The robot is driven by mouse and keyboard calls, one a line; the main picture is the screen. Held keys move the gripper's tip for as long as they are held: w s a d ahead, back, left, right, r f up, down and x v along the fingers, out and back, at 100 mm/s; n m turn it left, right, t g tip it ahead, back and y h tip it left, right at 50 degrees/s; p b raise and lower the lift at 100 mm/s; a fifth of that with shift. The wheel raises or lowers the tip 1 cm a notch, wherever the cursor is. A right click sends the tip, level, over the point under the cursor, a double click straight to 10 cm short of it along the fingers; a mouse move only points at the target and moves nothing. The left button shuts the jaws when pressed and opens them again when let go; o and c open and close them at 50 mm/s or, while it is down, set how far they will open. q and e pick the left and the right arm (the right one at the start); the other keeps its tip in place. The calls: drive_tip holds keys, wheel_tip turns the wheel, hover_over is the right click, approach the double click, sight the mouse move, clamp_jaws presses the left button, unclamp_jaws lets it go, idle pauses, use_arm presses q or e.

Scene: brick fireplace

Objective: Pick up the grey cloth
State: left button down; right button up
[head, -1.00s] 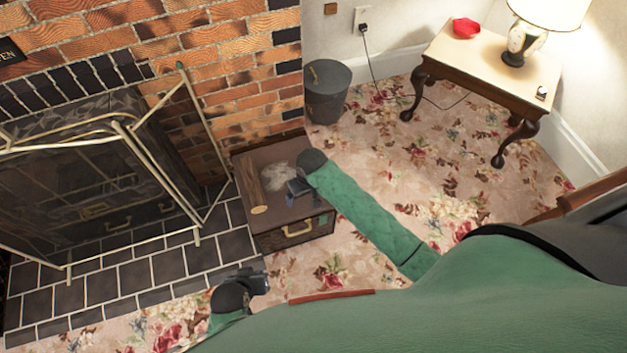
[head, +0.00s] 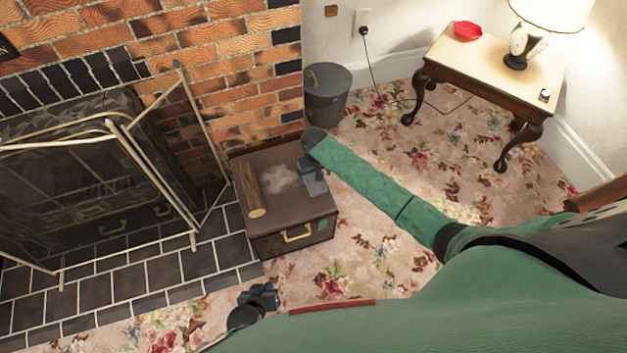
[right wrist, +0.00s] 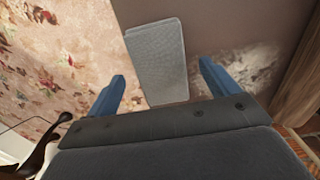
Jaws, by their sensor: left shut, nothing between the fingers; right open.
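The grey cloth (head: 315,186) lies folded flat on the top right side of a brown box (head: 290,222). In the right wrist view the cloth (right wrist: 157,52) is a pale grey rectangle on the brown surface. My right gripper (head: 308,166) is above the box, just beyond the cloth's far end in the head view. In the right wrist view its two blue fingers (right wrist: 162,72) are spread wide and empty, with the cloth's near end between them in the picture. My left gripper (head: 265,297) is shut and empty, low over the carpet in front of the box.
A log (head: 249,190) and a pale fluffy patch (head: 278,179) are on the box top, left of the cloth. A fireplace screen (head: 160,150) stands left. A dark bucket (head: 327,95) is behind the box. A side table (head: 490,68) stands at the right back.

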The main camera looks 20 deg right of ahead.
drive_tip(key=shift+w+f, duration=0.1)
drive_tip(key=shift+f, duration=1.7)
drive_tip(key=c, duration=1.1)
use_arm(q)
drive_tip(key=shift+s+f, duration=0.15)
drive_tip(key=shift+f, duration=0.35)
use_arm(e)
drive_tip(key=shift+o, duration=0.2)
